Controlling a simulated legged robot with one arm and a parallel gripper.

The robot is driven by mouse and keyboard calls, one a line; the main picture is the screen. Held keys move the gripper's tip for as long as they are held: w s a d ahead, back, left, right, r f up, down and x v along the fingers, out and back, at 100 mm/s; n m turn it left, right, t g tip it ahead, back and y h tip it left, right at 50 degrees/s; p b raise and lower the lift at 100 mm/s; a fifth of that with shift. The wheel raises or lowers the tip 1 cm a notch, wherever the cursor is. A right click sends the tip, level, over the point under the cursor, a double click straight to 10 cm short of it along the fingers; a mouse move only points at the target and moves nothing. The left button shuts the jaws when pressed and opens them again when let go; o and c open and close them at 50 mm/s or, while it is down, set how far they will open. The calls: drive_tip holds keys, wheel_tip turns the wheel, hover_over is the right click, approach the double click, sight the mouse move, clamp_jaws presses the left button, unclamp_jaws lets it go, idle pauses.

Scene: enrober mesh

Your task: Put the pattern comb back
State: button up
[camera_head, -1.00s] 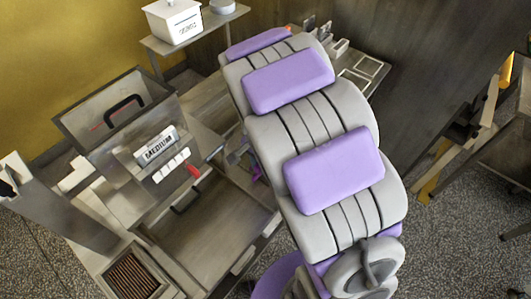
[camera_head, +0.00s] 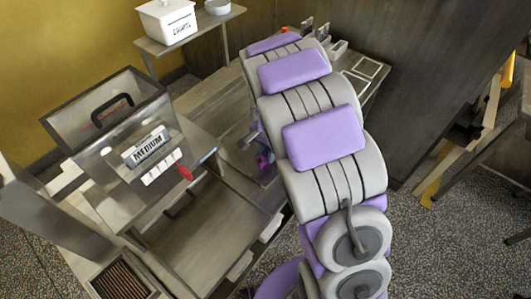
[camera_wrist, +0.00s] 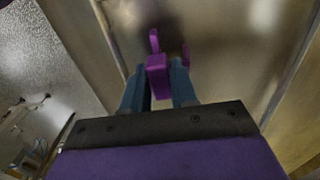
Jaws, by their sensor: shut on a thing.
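In the wrist view, my gripper (camera_wrist: 158,88) is shut, with its two blue fingers on either side of a purple piece with upright prongs (camera_wrist: 157,66), which I take to be the pattern comb. The piece is held over a smooth metal surface (camera_wrist: 205,45); whether it touches that surface I cannot tell. In the head view, a small bit of purple (camera_head: 264,160) shows beside my arm, left of its middle links. My arm hides most of the gripper there. The place where the comb belongs cannot be made out.
A metal machine with a MEDIUM label (camera_head: 147,146), a black handle and a red lever (camera_head: 185,174) stands at left. A brown grille (camera_head: 123,281) is in front of it. A shelf holds a white box (camera_head: 168,20) and a bowl (camera_head: 218,6). A divided tray (camera_head: 362,68) lies behind my arm.

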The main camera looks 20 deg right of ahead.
sight(266, 152)
drive_tip(key=shift+d, duration=0.45)
drive_tip(key=o, duration=1)
drive_tip(key=shift+a, duration=0.85)
drive_tip(key=shift+d+r, duration=0.25)
drive_tip(key=shift+d, duration=0.25)
wheel_tip(266, 152, up, 11)
drive_tip(key=p, duration=0.3)
drive_tip(key=s+r+n, duration=0.2)
drive_tip(key=s+n, duration=0.1)
drive_tip(key=s, duration=0.8)
drive_tip(key=s+r+n+g, duration=0.1)
drive_tip(key=s+r+n, duration=0.2)
drive_tip(key=s, duration=0.8)
drive_tip(key=s+a+r+n, duration=0.1)
drive_tip(key=s+r+n, duration=0.2)
drive_tip(key=s, duration=0.7)
drive_tip(key=shift+s+r+n+g, duration=0.1)
drive_tip(key=shift+s+n+g, duration=0.3)
drive_tip(key=shift+n, duration=0.5)
